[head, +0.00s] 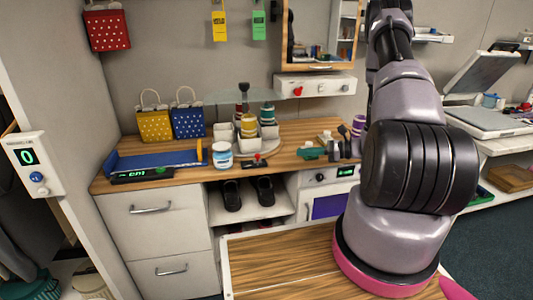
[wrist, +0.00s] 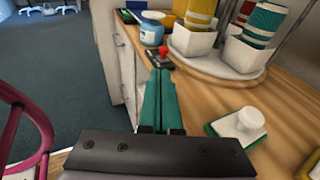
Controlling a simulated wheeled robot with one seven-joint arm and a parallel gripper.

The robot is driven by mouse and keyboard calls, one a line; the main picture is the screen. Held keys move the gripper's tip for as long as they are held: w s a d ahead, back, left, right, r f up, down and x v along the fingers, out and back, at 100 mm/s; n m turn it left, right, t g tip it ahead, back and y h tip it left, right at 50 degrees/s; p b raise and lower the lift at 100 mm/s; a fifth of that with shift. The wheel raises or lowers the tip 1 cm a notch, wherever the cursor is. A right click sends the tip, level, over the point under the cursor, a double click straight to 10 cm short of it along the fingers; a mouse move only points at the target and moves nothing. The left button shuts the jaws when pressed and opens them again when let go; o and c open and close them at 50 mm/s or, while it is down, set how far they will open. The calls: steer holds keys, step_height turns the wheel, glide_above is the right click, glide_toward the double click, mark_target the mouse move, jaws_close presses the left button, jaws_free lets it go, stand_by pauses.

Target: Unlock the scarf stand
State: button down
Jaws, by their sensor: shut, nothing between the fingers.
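What looks like the scarf stand (head: 280,135) is a round turntable on the wooden counter. It bears white cups with yellow, green and red rolls, and also shows in the wrist view (wrist: 222,66). At its front edge is a small dark base with a red knob (head: 258,158). In the wrist view this red knob (wrist: 163,50) appears just beyond my fingertips. My gripper (wrist: 160,74) has teal fingers shut together and empty. A gap to the knob seems to show, but contact is hard to judge.
A blue-and-white jar (head: 222,155) stands left of the knob. A white-handled green block (wrist: 238,128) lies on the counter right of my fingers. A blue tray (head: 155,160) and a black digital display (head: 142,174) are at the counter's left. Open floor (wrist: 60,60) lies left of the counter.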

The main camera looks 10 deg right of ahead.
steer(key=shift+w+d+f+m+t, duration=0.25)
steer(key=shift+f+m+t, duration=0.05)
steer(key=shift+f, duration=0.25)
steer(key=shift+a, duration=0.1)
glide_toward(259, 165)
steer(key=w+a, duration=0.1)
steer(key=w+a+r, duration=0.1)
steer(key=w+a, duration=0.1)
steer(key=w+a+r, duration=0.1)
steer(key=a, duration=0.1)
steer(key=shift+w+a, duration=0.1)
steer(key=shift+w, duration=0.3)
steer(key=shift+a, duration=0.1)
steer(key=shift+a, duration=1.7)
